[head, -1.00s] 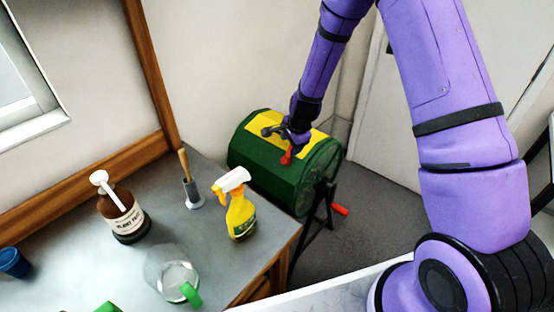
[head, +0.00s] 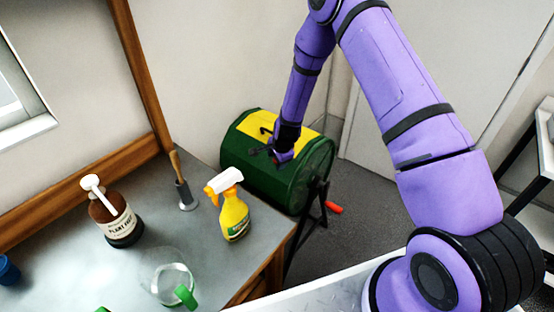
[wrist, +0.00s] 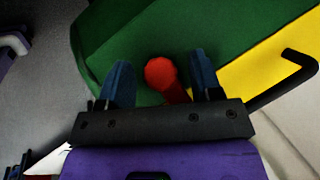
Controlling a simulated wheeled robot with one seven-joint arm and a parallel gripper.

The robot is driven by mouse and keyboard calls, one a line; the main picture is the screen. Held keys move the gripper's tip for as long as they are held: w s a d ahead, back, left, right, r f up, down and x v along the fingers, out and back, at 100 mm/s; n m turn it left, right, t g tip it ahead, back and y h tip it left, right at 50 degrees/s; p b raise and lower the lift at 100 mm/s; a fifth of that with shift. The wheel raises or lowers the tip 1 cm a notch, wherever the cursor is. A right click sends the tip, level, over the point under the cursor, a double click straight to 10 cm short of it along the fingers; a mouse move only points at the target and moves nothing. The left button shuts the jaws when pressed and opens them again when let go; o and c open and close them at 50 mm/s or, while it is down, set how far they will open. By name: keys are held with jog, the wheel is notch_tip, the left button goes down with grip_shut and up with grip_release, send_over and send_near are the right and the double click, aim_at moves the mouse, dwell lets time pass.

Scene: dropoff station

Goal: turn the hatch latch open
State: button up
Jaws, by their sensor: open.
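A green drum (head: 240,178) lies on a black stand beside the bench, with a yellow hatch (head: 247,123) on its top. In the wrist view the red latch (wrist: 160,74) stands between the two blue fingers of my gripper (wrist: 161,64). The fingers are apart, with a visible gap on each side of the latch. In the head view my gripper (head: 276,155) is at the near edge of the hatch and hides the latch. The hatch's black handle (wrist: 292,75) is to the right in the wrist view.
A red crank grip (head: 334,208) sticks out at the drum's right end. The bench holds a yellow spray bottle (head: 234,217), a brown pump bottle (head: 115,222), a brush in a holder (head: 186,193) and a clear jug (head: 168,283). Floor right of the drum is clear.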

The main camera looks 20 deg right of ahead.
jog(key=c, duration=0.9)
jog(key=n+g+h, duration=0.1)
jog(key=n+g, duration=0.1)
jog(key=n, duration=0.1)
jog(key=shift+w+a, duration=0.1)
jog(key=shift+a, duration=0.05)
jog(key=n+g+h, duration=0.2)
jog(key=n+g, duration=0.1)
jog(key=shift+w+n, duration=0.1)
jog(key=shift+n, duration=0.3)
jog(key=n+g+h, duration=0.2)
jog(key=n, duration=0.1)
jog(key=shift+f+h, duration=0.1)
jog(key=shift+h, duration=0.3)
jog(key=shift+a+n+g+h, duration=0.1)
jog(key=shift+n+g+h, duration=0.2)
jog(key=shift+n+h, duration=1.25)
jog(key=shift+n, duration=0.35)
